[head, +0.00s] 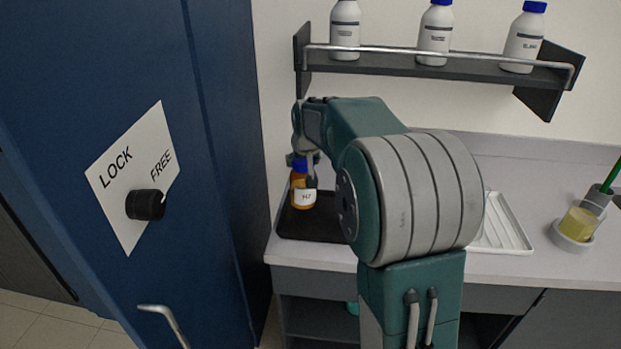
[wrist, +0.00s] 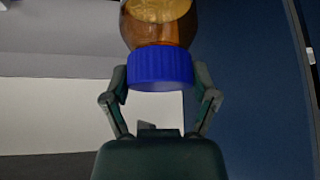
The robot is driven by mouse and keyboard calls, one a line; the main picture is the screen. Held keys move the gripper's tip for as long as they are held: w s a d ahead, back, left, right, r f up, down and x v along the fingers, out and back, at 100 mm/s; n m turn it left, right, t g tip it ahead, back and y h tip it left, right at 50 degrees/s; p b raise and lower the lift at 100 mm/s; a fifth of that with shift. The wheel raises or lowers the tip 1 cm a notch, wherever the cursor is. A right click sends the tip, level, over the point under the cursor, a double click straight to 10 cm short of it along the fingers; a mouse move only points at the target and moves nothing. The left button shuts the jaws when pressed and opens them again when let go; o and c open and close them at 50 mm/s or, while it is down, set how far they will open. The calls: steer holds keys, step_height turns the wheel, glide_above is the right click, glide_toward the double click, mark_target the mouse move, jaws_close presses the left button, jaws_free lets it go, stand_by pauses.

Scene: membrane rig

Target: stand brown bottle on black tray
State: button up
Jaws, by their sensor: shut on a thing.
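The brown bottle (head: 302,187) has a blue cap and a white label. In the head view it is upright at the black tray (head: 292,222), over its left part; I cannot tell whether its base touches the tray. My gripper (head: 309,170) is at the bottle's top, partly hidden by my own arm. In the wrist view the bottle's amber body (wrist: 160,25) and blue cap are between the two fingers of my gripper (wrist: 161,80), which are shut on the cap. My arm hides the right part of the tray.
A blue cabinet (head: 215,130) with a LOCK/FREE knob (head: 146,204) stands close on the left. A shelf (head: 430,67) with white bottles hangs above. A white ribbed tray (head: 503,235) and a cup of yellow liquid (head: 577,226) are on the counter to the right.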

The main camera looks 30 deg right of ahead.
steer(key=shift+d+f, duration=0.75)
steer(key=shift+d, duration=0.15)
steer(key=shift+d+f, duration=0.3)
steer(key=shift+f, duration=0.35)
steer(key=f, duration=0.2)
steer(key=shift+a+f, duration=0.35)
steer(key=shift+f, duration=0.05)
steer(key=shift+d, duration=0.25)
steer(key=o, duration=1.2)
steer(key=shift+f, duration=0.1)
